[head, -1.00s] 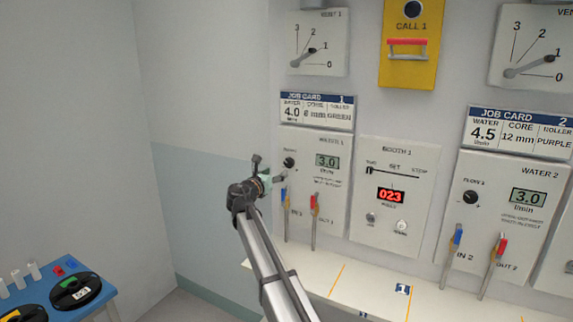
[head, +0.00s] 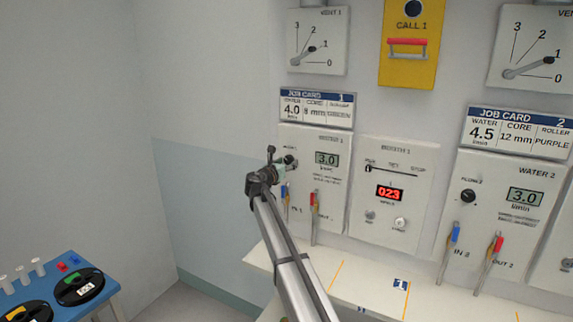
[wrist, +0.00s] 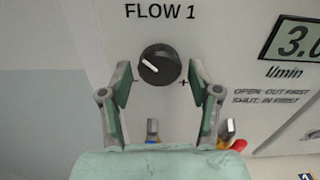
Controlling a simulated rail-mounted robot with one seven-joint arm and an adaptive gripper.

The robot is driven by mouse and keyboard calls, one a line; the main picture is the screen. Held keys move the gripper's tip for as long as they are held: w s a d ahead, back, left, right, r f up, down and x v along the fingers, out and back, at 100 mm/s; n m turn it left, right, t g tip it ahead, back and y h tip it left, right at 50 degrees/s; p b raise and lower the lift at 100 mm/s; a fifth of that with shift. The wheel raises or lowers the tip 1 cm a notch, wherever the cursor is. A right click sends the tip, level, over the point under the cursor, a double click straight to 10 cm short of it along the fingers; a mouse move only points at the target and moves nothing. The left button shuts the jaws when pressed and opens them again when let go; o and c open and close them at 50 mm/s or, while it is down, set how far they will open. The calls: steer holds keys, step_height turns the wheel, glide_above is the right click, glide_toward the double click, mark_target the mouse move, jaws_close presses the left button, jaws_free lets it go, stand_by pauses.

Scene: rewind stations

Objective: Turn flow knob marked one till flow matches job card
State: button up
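The flow knob marked FLOW 1 (wrist: 159,65) is round and black with a white pointer line aimed to the upper left. It is on the WATER 1 panel (head: 335,140), between minus and plus marks. My gripper (wrist: 160,88) is open, with one finger on each side of the knob's lower part. No contact with the knob is clear. In the head view my gripper (head: 280,160) is at the panel's left edge beside the knob. The flow display (head: 326,159) reads 3.0 l/min. Job card 1 (head: 317,108) shows water 4.0.
Below the knob are a blue-handled IN 1 valve (head: 285,192) and a red-handled OUT 1 valve (head: 315,200). The BOOTH 1 panel (head: 410,180) is to the right. A white shelf (head: 345,290) runs beneath. A blue table with spools (head: 100,297) stands at lower left.

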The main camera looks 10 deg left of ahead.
steer(key=c, duration=0.7)
steer(key=shift+b, duration=0.4)
steer(key=shift+f+m+b, duration=0.15)
steer(key=shift+m+b, duration=0.55)
steer(key=shift+a+m+b, duration=0.1)
steer(key=shift+m+b, duration=0.8)
steer(key=shift+b, duration=0.35)
steer(key=shift+m+b, duration=1.1)
steer(key=shift+b, duration=0.1)
steer(key=shift+r, duration=0.25)
